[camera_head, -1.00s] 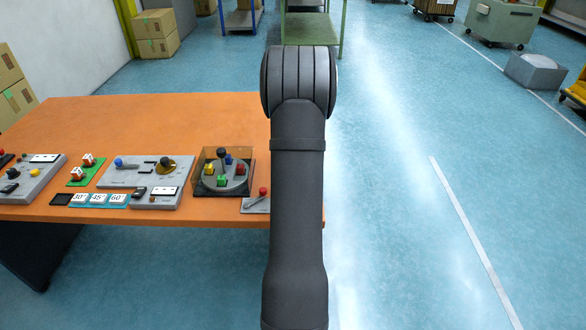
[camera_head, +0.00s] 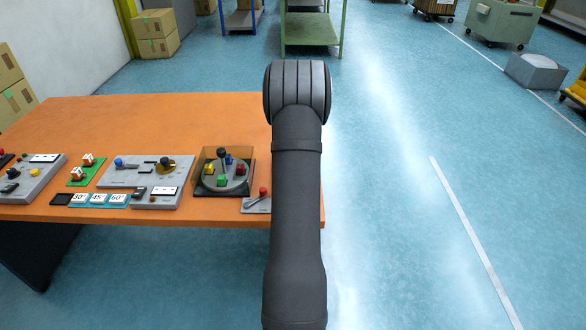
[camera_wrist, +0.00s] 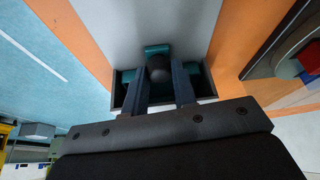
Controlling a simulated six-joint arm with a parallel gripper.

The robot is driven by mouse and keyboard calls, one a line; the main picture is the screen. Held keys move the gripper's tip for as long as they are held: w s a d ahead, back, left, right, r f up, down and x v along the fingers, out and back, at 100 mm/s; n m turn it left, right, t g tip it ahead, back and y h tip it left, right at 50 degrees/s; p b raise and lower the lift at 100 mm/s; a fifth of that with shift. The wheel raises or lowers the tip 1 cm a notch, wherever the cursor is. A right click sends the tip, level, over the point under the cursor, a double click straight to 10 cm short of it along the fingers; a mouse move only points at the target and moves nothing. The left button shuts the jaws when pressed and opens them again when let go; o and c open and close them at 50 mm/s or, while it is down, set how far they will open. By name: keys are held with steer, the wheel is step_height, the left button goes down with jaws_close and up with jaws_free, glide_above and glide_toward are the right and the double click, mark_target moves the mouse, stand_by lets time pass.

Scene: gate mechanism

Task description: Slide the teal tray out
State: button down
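In the wrist view, the teal tray (camera_wrist: 158,49) shows as teal pieces around a dark recess in a light grey panel (camera_wrist: 185,22). A dark round knob (camera_wrist: 158,69) stands over it. The two fingers of my gripper (camera_wrist: 160,75) reach down on either side of the knob, with the knob between their tips. I cannot tell whether the fingers press on it. The fingers hide parts of the teal pieces. In the head view, my arm covers the gripper and the tray.
The orange table (camera_head: 150,120) holds a dark stand with coloured blocks (camera_head: 224,172), a small red-knobbed lever unit (camera_head: 257,202) and grey control panels (camera_head: 146,171) left of my arm. In the wrist view, a dark base with a red block (camera_wrist: 311,56) is at right.

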steer(key=s, duration=1.1)
steer(key=shift+s, duration=0.25)
steer(key=c, duration=1.2)
jaws_free()
steer(key=shift+o, duration=0.2)
steer(key=shift+r, duration=0.15)
steer(key=v, duration=1.7)
steer(key=x, duration=1.7)
